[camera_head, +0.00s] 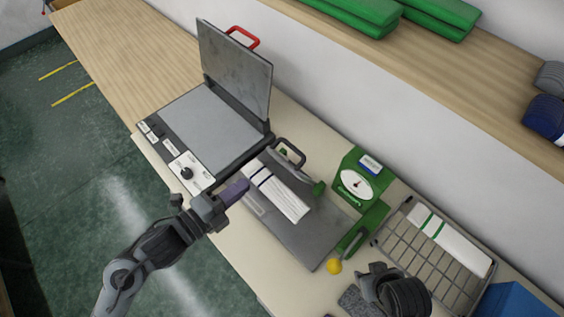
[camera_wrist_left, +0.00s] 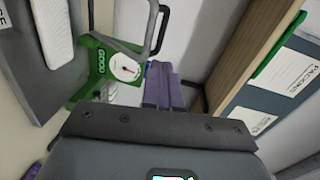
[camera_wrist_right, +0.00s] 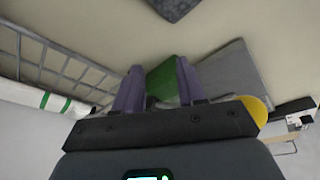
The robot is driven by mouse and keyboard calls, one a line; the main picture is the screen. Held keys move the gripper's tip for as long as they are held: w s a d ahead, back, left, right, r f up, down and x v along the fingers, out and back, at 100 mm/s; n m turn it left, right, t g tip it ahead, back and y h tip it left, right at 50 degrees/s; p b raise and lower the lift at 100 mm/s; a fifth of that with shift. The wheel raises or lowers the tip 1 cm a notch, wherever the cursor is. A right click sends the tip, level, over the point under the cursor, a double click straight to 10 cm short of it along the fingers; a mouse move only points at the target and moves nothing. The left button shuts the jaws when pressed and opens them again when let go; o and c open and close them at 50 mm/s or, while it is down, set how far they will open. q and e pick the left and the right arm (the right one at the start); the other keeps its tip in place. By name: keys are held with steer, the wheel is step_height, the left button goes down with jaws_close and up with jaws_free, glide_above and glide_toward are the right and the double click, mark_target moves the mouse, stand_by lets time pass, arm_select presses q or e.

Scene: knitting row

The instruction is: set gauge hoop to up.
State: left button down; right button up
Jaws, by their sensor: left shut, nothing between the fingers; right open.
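A dark hoop (camera_head: 293,144), which I take to be the gauge hoop, stands at the back edge of a grey board (camera_head: 305,240). I cannot tell its exact tilt. A white folded knit (camera_head: 282,198) with dark stripes lies on the board. My left gripper (camera_head: 243,187) is shut and empty, with purple fingers over the board's left edge, apart from the hoop. In the left wrist view its fingers (camera_wrist_left: 162,82) are together. My right gripper (camera_head: 392,290) is at the lower right; its open fingers show in the right wrist view (camera_wrist_right: 159,88), with a green part between and beyond them.
A green dial scale (camera_head: 357,185) stands right of the board, with a yellow ball (camera_head: 334,267) near its front. A wire tray (camera_head: 405,247) holds a white knit. A press with its lid raised (camera_head: 236,70) stands to the left. A shelf (camera_head: 440,90) runs along the back.

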mark_target(282, 159)
arm_select(q)
steer(key=shift+m, duration=0.5)
steer(key=x, duration=1.4)
steer(key=shift+w+d+r, duration=0.1)
steer(key=shift+w+r, duration=0.05)
steer(key=shift+w, duration=0.1)
steer(key=shift+r+p, duration=0.1)
steer(key=shift+p, duration=0.25)
